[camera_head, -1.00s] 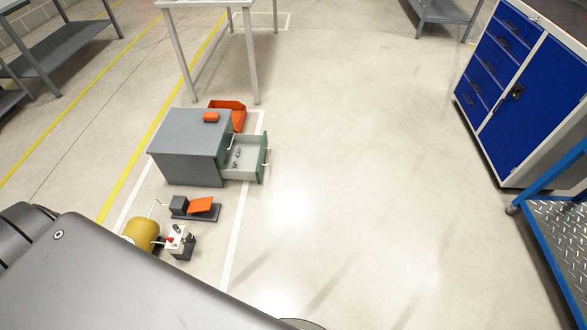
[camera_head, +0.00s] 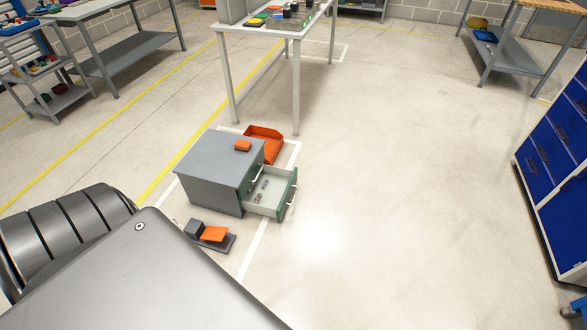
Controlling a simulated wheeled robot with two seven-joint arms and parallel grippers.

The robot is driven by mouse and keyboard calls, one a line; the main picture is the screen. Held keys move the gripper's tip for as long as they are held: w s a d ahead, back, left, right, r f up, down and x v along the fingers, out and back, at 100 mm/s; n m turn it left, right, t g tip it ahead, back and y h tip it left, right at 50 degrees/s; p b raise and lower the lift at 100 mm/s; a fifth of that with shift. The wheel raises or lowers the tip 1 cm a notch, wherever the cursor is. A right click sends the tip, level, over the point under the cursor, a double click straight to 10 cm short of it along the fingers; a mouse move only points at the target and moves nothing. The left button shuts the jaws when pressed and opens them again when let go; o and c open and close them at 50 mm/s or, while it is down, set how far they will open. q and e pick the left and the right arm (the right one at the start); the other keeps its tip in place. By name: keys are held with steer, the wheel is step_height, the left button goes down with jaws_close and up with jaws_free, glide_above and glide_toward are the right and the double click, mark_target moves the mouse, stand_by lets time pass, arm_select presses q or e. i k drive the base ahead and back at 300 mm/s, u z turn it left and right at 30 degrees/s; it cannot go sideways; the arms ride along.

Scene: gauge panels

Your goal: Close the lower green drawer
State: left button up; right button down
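A low grey drawer cabinet (camera_head: 212,180) stands on the floor left of centre. A drawer with a green front (camera_head: 285,197) is pulled out of its right side. Its light inside (camera_head: 263,191) shows and holds a few small items. A handle sits on the green front. Part of another green front with a handle shows on the cabinet face above the open drawer. Neither of my grippers is in view. Only my own dark grey body parts fill the lower left, apart from the cabinet in the picture.
An orange pedal device (camera_head: 213,235) sits in front. A light table (camera_head: 297,80) stands behind. A blue cabinet (camera_head: 555,150) is at right. The floor right of the drawer is clear.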

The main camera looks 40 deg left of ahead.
mark_target(274, 201)
steer(key=u, duration=0.55)
steer(key=i, duration=0.85)
steer(key=u, duration=0.85)
